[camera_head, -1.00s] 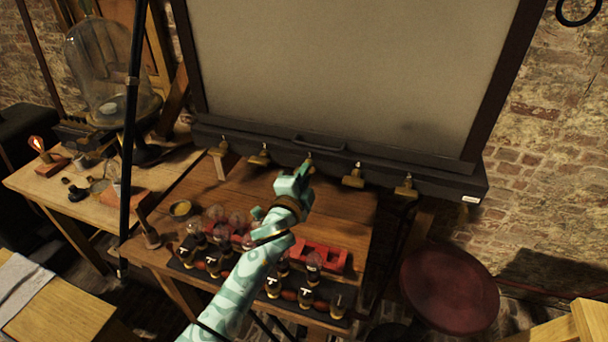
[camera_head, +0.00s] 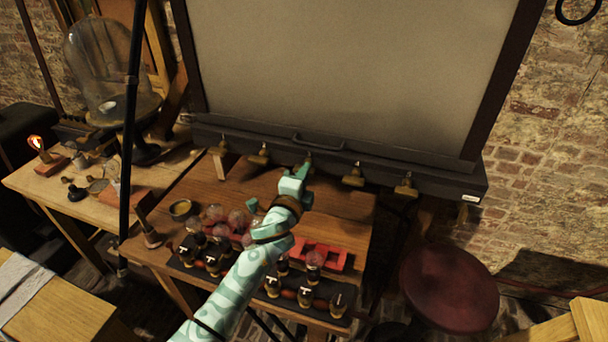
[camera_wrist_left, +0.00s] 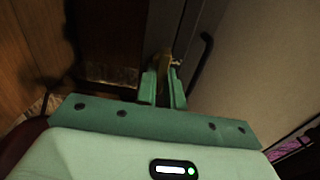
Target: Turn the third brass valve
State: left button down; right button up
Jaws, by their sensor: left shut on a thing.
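Several brass valves sit in a row along the dark bar (camera_head: 425,176) under the large pale panel (camera_head: 350,75). The third valve (camera_head: 308,155) is in the middle of the row, mostly behind my left gripper (camera_head: 303,168). In the left wrist view, the gripper's two green fingers (camera_wrist_left: 163,88) are shut on the brass valve (camera_wrist_left: 164,63), whose upper part shows between and beyond the tips. The second valve (camera_head: 259,156) and fourth valve (camera_head: 354,177) stand clear on either side. My right gripper is in neither view.
Below my left arm, a wooden table (camera_head: 340,215) holds a dark rack of small jars (camera_head: 305,297) and a red tray (camera_head: 325,255). A glass dome (camera_head: 95,70) stands at the left. A red round stool (camera_head: 450,288) is at the right.

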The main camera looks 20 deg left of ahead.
pick_arm(q)
jog(key=c, duration=1.5)
grip_release()
jog(key=s, duration=1.6)
jog(key=shift+s+a, duration=0.2)
jog(key=shift+a, duration=0.1)
jog(key=shift+a, duration=0.1)
